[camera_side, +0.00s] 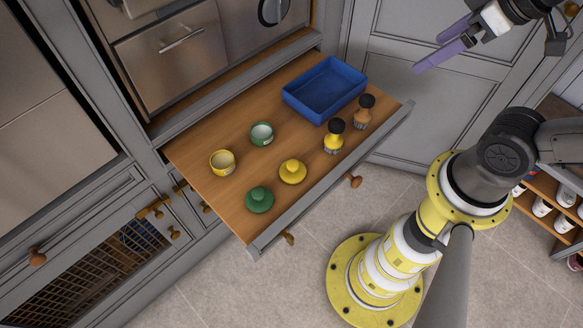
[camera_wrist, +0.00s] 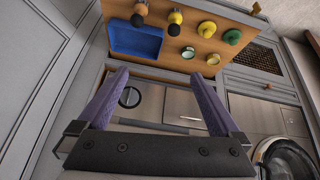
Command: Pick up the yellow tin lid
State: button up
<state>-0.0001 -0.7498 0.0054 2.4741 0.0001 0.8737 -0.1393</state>
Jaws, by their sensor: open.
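The yellow tin lid (camera_side: 293,172) lies with its knob up on the wooden board of the pulled-out drawer (camera_side: 225,200), near the front edge. It also shows in the wrist view (camera_wrist: 206,29), far off near the top. My gripper (camera_side: 430,54) is open and empty, high at the upper right, well away from the lid. In the wrist view my gripper's (camera_wrist: 159,75) two purple fingers are wide apart with nothing between them. The yellow tin (camera_side: 222,162) stands open, left of and apart from the lid.
A green lid (camera_side: 260,200) lies to the left of the yellow lid. A green tin (camera_side: 262,134) stands behind it. A blue tray (camera_side: 324,90) sits behind the brushes.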

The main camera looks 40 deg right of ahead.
jog(key=w+a+r+n, duration=0.1)
jog(key=w+a+n, duration=0.1)
jog(key=w+n, duration=0.35)
jog(key=n+g, duration=0.6)
jog(key=n, duration=0.1)
send_over(294, 163)
notch_tip(294, 163, down, 22)
notch_tip(294, 163, down, 8)
jog(key=shift+s+r, duration=0.15)
jog(key=shift+r, duration=0.1)
jog(key=shift+f, duration=2.6)
jog(key=c, duration=1.1)
jog(key=shift+w+r, duration=0.15)
jog(key=shift+w, duration=0.05)
